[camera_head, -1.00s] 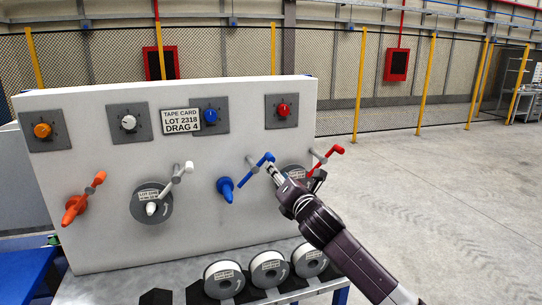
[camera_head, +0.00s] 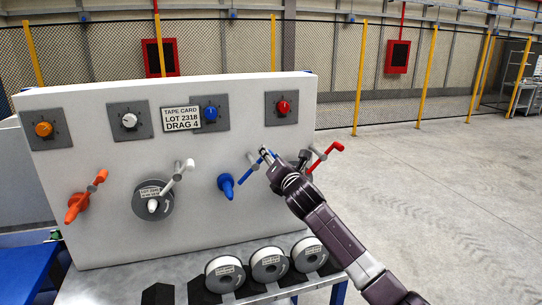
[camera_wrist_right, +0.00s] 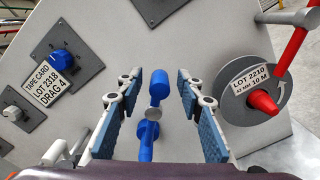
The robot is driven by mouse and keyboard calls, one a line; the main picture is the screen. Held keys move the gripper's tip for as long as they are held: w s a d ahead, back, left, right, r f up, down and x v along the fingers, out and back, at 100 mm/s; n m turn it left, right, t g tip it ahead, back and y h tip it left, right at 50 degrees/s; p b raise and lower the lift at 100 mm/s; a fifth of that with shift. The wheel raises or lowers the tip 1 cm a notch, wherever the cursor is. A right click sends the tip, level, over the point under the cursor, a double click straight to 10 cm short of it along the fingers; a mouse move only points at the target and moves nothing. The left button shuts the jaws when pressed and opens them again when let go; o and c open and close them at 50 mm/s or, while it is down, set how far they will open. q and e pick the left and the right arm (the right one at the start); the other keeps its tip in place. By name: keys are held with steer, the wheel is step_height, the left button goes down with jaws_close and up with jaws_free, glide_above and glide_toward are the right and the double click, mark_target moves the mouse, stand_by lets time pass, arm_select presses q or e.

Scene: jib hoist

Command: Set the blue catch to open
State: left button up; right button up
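The blue catch (camera_head: 248,174) is a blue bar on a grey post on the upright panel (camera_head: 110,230), to the right of the blue cone-shaped spindle (camera_head: 226,185). The bar slants, its upper end to the right. My right gripper (camera_head: 266,154) is at this upper end and partly hides it. In the right wrist view the open fingers of my right gripper (camera_wrist_right: 157,105) stand on either side of the blue catch (camera_wrist_right: 158,84), with gaps showing on both sides. The blue dial (camera_head: 211,114) sits on a grey plate above. My left gripper is out of view.
The red catch (camera_head: 325,157) is close to the right of my right gripper. A reel (camera_wrist_right: 250,88) sits on a red spindle there. White (camera_head: 177,178) and orange (camera_head: 97,181) catches are farther left. Several reels (camera_head: 270,264) stand on the bench below. The floor at right is clear.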

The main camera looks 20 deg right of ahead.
jaws_close()
stand_by(0.3)
steer(key=shift+d+f, duration=0.1)
step_height(320, 180, down, 8)
steer(key=m+b, duration=0.2)
steer(key=m, duration=1.3)
steer(key=shift+d+m+b, duration=0.25)
steer(key=shift+m+b, duration=0.15)
stand_by(0.3)
